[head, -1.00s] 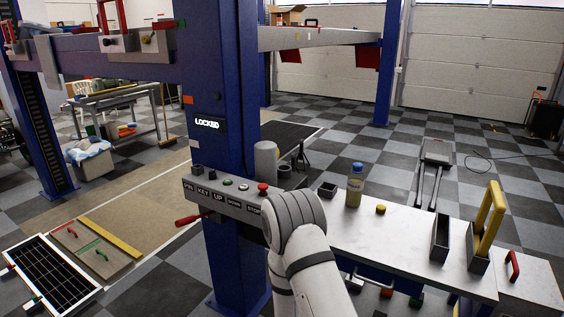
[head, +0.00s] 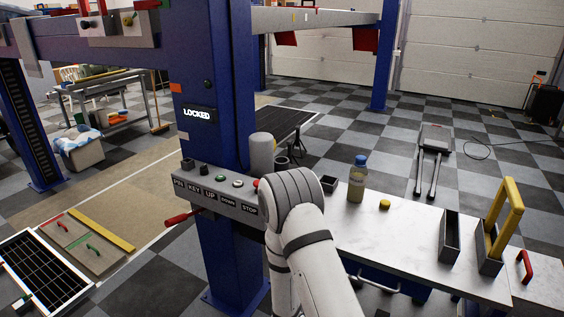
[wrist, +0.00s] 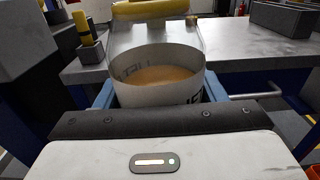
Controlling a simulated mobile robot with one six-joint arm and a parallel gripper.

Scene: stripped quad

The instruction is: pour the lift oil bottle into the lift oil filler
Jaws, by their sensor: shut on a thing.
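My gripper (wrist: 160,92) is shut on a clear bottle (wrist: 152,97) in the wrist view, with blue finger parts at both sides. The bottle has a pale label, partly readable lettering and amber liquid inside; a yellow band shows at its top. I cannot read enough to confirm it is the lift oil bottle. In the head view my arm hides the gripper and the held bottle. A grey cylinder (head: 262,153) stands behind the control panel by the blue post; I cannot tell whether it bears the lift oil filler.
A bench (head: 405,238) at right holds a blue-capped bottle (head: 357,180), a yellow cap (head: 384,204), a small dark box (head: 328,184) and grey bins (head: 449,238). The control panel (head: 215,192) sits on the blue post (head: 222,85), close left of my arm. Checkered floor lies behind.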

